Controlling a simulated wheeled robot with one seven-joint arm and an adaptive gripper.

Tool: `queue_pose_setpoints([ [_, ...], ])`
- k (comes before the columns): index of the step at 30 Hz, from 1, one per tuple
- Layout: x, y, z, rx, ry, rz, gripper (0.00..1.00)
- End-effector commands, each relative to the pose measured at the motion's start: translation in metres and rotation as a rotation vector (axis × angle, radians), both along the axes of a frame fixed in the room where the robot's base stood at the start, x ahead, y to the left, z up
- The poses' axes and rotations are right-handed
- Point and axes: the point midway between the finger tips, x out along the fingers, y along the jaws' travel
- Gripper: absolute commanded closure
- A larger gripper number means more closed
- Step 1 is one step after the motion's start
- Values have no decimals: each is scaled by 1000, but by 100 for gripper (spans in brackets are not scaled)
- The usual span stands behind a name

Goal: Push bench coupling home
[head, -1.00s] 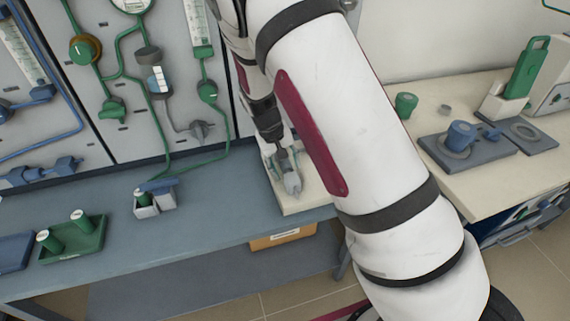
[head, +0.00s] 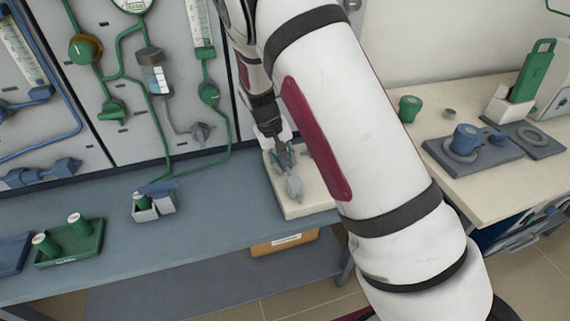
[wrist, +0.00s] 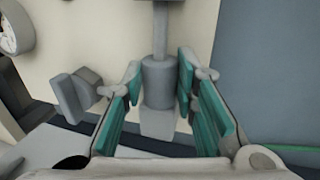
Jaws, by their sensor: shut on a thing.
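The bench coupling, a grey cylinder (wrist: 158,82) with a thinner stem, is between the teal-padded fingers of my gripper (wrist: 159,75) in the wrist view. My gripper is shut on it. In the head view my gripper (head: 284,157) points down over a cream board (head: 303,207) on the bench. A light grey fitting (head: 294,188) shows on the board just in front of the fingers. The fingers and arm partly hide the coupling there, and I cannot tell how far it is seated.
A panel (head: 110,120) with green and blue pipework stands behind the blue-grey bench (head: 215,210). A green tray (head: 75,250) and a small grey holder (head: 155,207) stand to the left. A cream side table (head: 475,190) with a blue-lidded device (head: 466,138) is at right.

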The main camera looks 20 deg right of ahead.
Motion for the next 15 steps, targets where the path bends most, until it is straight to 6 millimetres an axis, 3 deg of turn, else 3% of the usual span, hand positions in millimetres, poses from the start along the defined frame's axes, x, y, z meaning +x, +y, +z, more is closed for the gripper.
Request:
queue_pose_setpoints([
  [2,5,1,1,2,-16,3,100],
  [3,5,1,2,2,-17,3,69],
  [5,5,1,2,2,-16,3,55],
  [15,3,1,2,1,-11,2,53],
])
